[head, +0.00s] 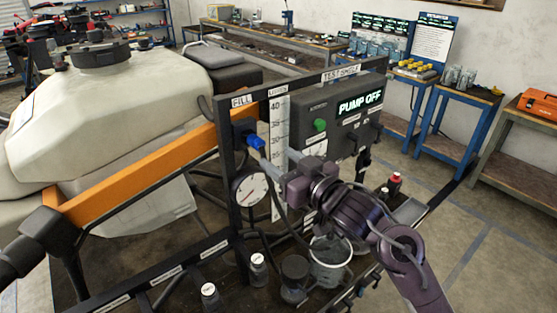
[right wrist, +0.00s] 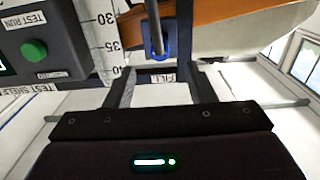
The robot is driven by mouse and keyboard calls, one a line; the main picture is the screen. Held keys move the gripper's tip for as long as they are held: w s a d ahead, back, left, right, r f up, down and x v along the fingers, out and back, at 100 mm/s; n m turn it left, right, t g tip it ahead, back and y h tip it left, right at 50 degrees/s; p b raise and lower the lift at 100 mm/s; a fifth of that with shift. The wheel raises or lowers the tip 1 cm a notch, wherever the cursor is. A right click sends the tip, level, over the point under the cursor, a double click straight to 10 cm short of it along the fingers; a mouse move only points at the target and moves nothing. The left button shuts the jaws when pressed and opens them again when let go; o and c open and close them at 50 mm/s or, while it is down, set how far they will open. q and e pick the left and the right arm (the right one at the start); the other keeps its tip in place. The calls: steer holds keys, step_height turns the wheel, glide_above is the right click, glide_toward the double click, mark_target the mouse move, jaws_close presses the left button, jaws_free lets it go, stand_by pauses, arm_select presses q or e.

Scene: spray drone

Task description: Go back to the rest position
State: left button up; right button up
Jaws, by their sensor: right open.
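My right gripper (head: 272,165) reaches in from the lower right, in front of the test shelf frame (head: 226,160). In the right wrist view its two fingers (right wrist: 162,78) are apart with nothing between the tips. A blue fitting with a grey rod (head: 254,142) sits on the frame under the FILL label, just beyond the fingers; the blue part also shows in the right wrist view (right wrist: 156,48). I cannot tell whether the fingers touch it. My left gripper is not in view.
A control box (head: 318,108) with a green button (head: 320,125) reads PUMP OFF. A gauge (head: 250,189), a beaker (head: 330,271) and small bottles (head: 258,270) are near my right arm. A large cream tank (head: 95,105) fills the left. Open floor (head: 480,240) is at right.

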stand_by(0.3)
steer(key=s+d+f+m+g+h, duration=0.2)
steer(key=s+d+f+h, duration=0.2)
steer(key=f, duration=0.3)
steer(key=s+d+f+m+g+h, duration=0.1)
steer(key=s+d+f+m+h, duration=0.2)
steer(key=f, duration=0.5)
steer(key=s+d+f+g+h, duration=0.2)
steer(key=s+d+f+g, duration=0.25)
steer(key=s, duration=0.45)
steer(key=s+d+f+g+h, duration=0.1)
steer(key=s+d+f+g, duration=0.2)
steer(key=s+d+f, duration=0.5)
steer(key=s+a+f+g+b, duration=0.1)
steer(key=s+a+f+b, duration=0.1)
steer(key=f, duration=1.2)
steer(key=s+a+f+g+b, duration=0.1)
steer(key=s+f, duration=0.1)
steer(key=f, duration=1.3)
steer(key=s+d+f+g+b, duration=0.1)
steer(key=s+d+f+b, duration=0.1)
steer(key=s+f, duration=1.8)
step_height(320, 180, down, 2)
steer(key=shift+d+f+h+b, duration=0.25)
steer(key=shift+d+h+b, duration=0.05)
steer(key=shift+d, duration=0.45)
